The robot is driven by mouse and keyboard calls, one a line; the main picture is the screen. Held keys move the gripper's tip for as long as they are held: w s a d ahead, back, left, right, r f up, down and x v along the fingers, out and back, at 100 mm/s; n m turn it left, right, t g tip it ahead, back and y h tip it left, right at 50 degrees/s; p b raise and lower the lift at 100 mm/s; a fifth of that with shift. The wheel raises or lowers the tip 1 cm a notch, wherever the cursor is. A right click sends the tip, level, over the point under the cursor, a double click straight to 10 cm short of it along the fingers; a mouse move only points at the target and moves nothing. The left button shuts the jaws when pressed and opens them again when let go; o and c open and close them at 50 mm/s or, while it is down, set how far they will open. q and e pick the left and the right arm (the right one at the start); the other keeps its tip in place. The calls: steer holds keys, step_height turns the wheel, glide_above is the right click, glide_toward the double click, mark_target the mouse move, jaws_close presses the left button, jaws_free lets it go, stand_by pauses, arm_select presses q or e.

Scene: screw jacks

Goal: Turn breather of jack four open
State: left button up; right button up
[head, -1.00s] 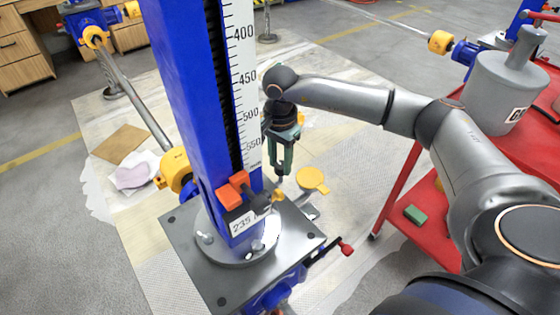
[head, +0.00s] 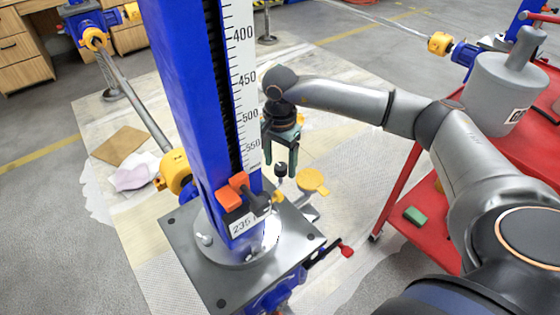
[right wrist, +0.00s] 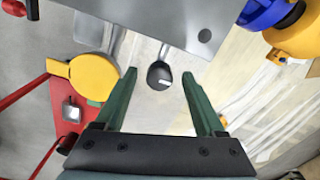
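The nearest jack has a blue column (head: 185,110) with a white scale and a grey base plate (head: 190,262). A small black knob with a white mark, apparently its breather (right wrist: 159,76), sticks out from the plate's edge on a short grey stem. The knob also shows in the head view (head: 281,170). My right gripper (right wrist: 158,86) has its green fingers apart, one on each side of the knob, with visible gaps. In the head view the right gripper (head: 280,167) points down at the knob. The jack's number is not readable. My left gripper is out of view.
A yellow round cap (right wrist: 93,76) sits close beside the knob, left of the fingers in the wrist view. A red cart (head: 397,205) with a grey canister (head: 500,90) stands at right. A red-tipped lever (head: 346,251) juts out from the base.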

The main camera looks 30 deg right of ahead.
mark_target(280, 167)
step_height(280, 167, up, 13)
steer(key=p, duration=0.1)
steer(key=shift+f+p, duration=0.2)
steer(key=shift+p, duration=0.15)
steer(key=shift+f, duration=0.1)
stand_by(0.5)
